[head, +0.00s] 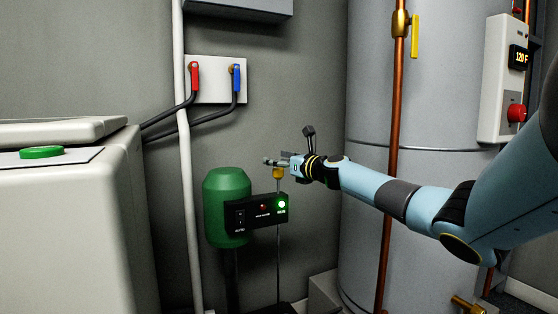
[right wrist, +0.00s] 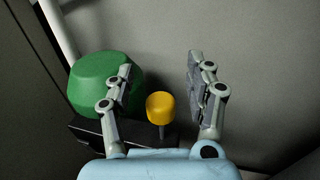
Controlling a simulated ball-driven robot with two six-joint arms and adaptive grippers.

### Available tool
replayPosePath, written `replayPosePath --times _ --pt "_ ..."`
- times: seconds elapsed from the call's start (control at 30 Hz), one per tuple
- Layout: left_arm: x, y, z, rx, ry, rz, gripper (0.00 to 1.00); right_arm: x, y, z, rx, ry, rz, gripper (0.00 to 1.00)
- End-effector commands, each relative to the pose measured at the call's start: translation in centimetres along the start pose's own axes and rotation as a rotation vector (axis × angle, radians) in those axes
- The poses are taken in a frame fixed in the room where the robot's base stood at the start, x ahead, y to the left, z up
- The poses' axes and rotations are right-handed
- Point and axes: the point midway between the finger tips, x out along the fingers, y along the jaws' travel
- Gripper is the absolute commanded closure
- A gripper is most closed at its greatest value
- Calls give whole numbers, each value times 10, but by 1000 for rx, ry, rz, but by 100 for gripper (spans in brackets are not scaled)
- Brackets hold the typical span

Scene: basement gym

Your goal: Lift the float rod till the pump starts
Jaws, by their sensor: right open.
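The float rod (head: 278,240) is a thin upright grey rod with a yellow knob (head: 278,173) on top, in front of the green pump (head: 226,190). A black control box (head: 237,219) on the pump has a glowing green lamp (head: 281,205) and a dim red lamp (head: 263,208). My right gripper (head: 288,148) is open just above the knob. In the right wrist view, the yellow knob (right wrist: 160,107) shows between the two spread fingers of the right gripper (right wrist: 158,65), with visible gaps on both sides. My left gripper is not in view.
A pale washer-like machine (head: 60,220) stands at the left, and a large grey tank (head: 363,250) with copper pipe (head: 397,100) at the right. A white pipe (head: 184,170) runs up the wall left of the pump. Bare wall lies behind the rod.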

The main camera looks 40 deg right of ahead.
Motion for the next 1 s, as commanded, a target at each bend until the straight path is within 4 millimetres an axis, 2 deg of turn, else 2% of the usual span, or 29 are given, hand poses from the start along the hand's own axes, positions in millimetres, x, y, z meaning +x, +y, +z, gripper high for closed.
replayPosePath --times 0.17,0.27,0.7,1.0 --pt "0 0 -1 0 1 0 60 0 0 9 -3 -1 1 45" --pt "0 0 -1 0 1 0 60 0 0 21 -5 -2 1 45" --pt "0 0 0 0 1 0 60 -1 -1 89 -4 -2 0 45" --pt "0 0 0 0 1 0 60 -1 -1 100 0 1 -1 45"
